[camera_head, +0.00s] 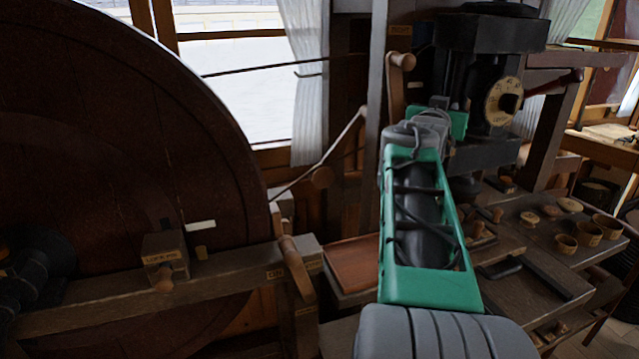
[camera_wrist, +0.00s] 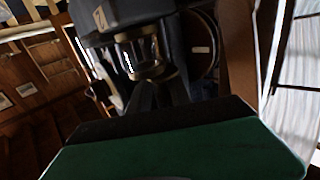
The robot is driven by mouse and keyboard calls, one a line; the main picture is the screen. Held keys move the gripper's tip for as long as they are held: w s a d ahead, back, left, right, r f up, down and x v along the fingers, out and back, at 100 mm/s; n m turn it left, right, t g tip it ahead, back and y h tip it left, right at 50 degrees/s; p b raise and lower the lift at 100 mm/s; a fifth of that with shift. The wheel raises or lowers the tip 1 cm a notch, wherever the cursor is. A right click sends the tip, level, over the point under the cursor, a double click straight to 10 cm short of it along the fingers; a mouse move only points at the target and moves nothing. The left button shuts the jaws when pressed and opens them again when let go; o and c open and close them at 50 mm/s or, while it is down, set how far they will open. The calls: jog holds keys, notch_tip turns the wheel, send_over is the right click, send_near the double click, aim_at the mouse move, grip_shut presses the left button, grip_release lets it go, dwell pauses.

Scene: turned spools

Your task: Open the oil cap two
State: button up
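In the wrist view, a dark grey body with a small tan tag (camera_wrist: 100,18), which seems to read 2, is at the top. Below it is a clear glass cylinder (camera_wrist: 138,52) with a brass-coloured base ring. I cannot tell which part is the oil cap. My gripper (camera_wrist: 160,92) points towards the glass, its dark fingers just below the ring in the picture. I see nothing held, but the finger gap is unclear. In the head view, my arm hides the gripper, and no oil cap can be made out for sure.
A large dark wheel (camera_head: 110,150) fills the left. A dark machine with a round dial (camera_head: 503,101) stands behind my arm to the right. A wooden bench (camera_head: 555,283) there holds small cups and pegs. A wooden lever (camera_head: 296,268) stands front centre.

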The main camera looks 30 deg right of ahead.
jog(key=n+t+y+p, duration=0.3)
jog(key=t+p, duration=0.1)
jog(key=shift+s+d+r, duration=0.2)
jog(key=shift+d+r, duration=0.1)
jog(key=shift+d, duration=0.05)
jog(key=n+t+y+p, duration=0.1)
jog(key=y+p, duration=0.1)
jog(key=n+t+y+p, duration=0.2)
jog(key=shift+w+d, duration=0.15)
jog(key=shift+w, duration=0.05)
jog(key=b+v, duration=0.3)
jog(key=v, duration=0.5)
jog(key=w+a+f+n+g+y, duration=0.1)
jog(key=w+a+f, duration=0.3)
jog(key=a, duration=0.4)
jog(key=w+a+f+n+g+y, duration=0.1)
jog(key=w+a+f+y, duration=0.3)
jog(key=a, duration=0.5)
jog(key=w+a+f+n+g+y, duration=0.2)
jog(key=w+a+f, duration=0.3)
jog(key=a, duration=0.3)
jog(key=shift+a+f+n+y+b, duration=0.2)
jog(key=shift+f+n+y+b, duration=0.15)
jog(key=shift+n, duration=0.45)
jog(key=shift+w, duration=0.1)
